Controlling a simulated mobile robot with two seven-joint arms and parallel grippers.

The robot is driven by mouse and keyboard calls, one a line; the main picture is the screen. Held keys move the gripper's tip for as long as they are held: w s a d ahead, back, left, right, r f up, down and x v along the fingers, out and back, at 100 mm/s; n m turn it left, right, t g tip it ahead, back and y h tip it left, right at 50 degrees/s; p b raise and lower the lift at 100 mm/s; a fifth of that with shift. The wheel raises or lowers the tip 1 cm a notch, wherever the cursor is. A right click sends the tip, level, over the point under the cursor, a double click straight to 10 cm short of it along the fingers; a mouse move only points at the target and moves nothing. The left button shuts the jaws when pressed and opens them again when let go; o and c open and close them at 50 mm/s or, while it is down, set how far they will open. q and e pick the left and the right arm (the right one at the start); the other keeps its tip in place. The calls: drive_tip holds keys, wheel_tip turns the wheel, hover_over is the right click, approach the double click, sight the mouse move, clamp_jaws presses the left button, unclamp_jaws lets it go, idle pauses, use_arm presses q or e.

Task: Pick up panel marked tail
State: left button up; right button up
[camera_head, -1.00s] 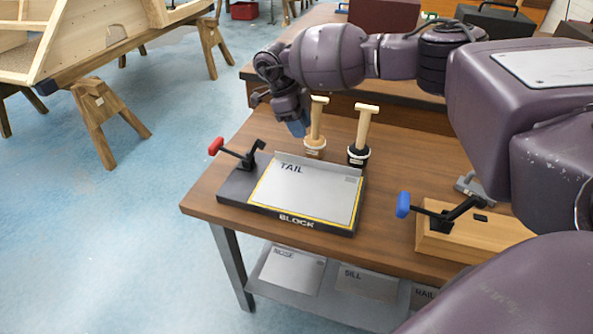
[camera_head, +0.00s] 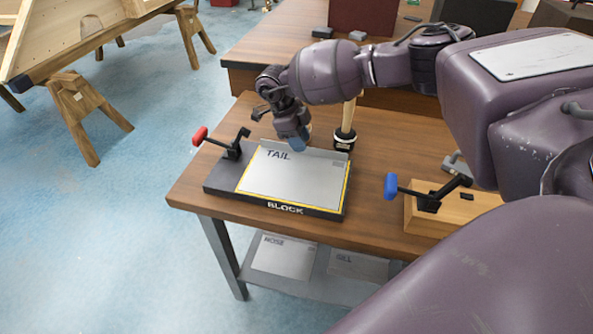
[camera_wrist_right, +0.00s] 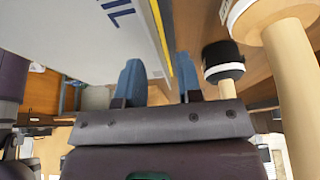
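The panel marked TAIL (camera_head: 292,176) is a light grey sheet with a raised back edge. It lies on a dark block (camera_head: 218,178) marked BLOCK, which has a yellow outline and stands on the wooden table. My right gripper (camera_head: 298,145) points down over the panel's back edge, near the TAIL lettering. In the right wrist view, its two blue fingers (camera_wrist_right: 160,85) are apart, and the edge of the TAIL panel (camera_wrist_right: 85,40) runs into the picture between them. I cannot tell whether they straddle the edge. My left gripper is out of view.
A red-handled clamp (camera_head: 225,146) stands at the block's left corner. A wooden-handled tool (camera_head: 345,125) stands close behind the panel; another is hidden behind my right gripper. A blue-handled clamp (camera_head: 425,195) sits on a wooden block at right. A lower shelf holds more panels (camera_head: 285,255).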

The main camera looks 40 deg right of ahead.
drive_tip(key=shift+x, duration=0.8)
clamp_jaws()
drive_tip(key=shift+r, duration=0.1)
